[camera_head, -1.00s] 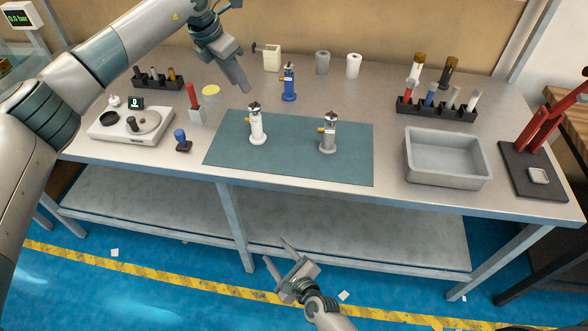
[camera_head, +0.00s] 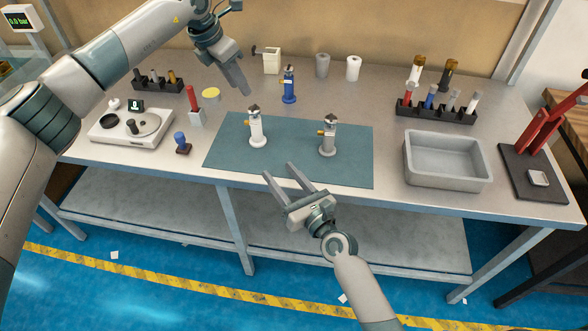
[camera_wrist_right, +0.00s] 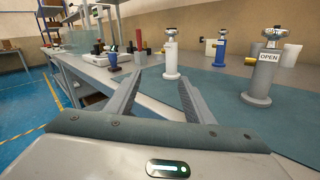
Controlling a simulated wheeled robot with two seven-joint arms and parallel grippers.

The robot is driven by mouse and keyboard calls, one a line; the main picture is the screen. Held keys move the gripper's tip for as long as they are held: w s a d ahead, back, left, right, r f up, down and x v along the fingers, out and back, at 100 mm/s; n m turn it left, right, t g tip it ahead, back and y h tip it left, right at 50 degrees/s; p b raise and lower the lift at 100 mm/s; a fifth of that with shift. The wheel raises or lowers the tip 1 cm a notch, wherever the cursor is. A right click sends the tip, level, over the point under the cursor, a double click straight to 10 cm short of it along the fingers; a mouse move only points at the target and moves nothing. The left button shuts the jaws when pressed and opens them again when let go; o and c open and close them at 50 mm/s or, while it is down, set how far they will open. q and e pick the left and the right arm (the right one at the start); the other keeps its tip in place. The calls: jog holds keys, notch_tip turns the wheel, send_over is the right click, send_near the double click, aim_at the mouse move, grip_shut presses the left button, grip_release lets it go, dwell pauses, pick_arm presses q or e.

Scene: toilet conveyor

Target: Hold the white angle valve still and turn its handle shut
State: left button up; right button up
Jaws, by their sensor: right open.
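The white angle valve (camera_head: 257,130) stands upright on the teal mat (camera_head: 290,172), with a dark handle on top and a yellow part at its side. It also shows in the right wrist view (camera_wrist_right: 171,58), beyond and between my fingers. My right gripper (camera_head: 279,173) is open and empty at the mat's front edge, in front of the white valve and apart from it. Its fingers also show in the right wrist view (camera_wrist_right: 155,95). My left gripper (camera_head: 243,88) is above the table, behind and left of the white valve; whether its jaws are open I cannot tell.
A grey valve (camera_head: 328,137) with an OPEN tag stands right of the white one on the mat. A blue valve (camera_head: 289,86) stands behind. A grey bin (camera_head: 447,180) is at right, a white device (camera_head: 130,140) and a blue-handled stamp (camera_head: 182,143) at left.

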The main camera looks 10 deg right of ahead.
aim_at(259, 130)
jog(key=d, duration=0.1)
jog(key=d+n, duration=0.1)
jog(key=w+d+n, duration=0.1)
jog(key=shift+w+d+r, duration=0.1)
jog(key=shift+r, duration=0.2)
jog(key=x, duration=1.7)
jog(key=shift+w+f, duration=0.15)
jog(key=shift+f, duration=0.1)
grip_shut()
jog(key=c, duration=1)
grip_release()
jog(key=shift+c, duration=0.2)
grip_shut()
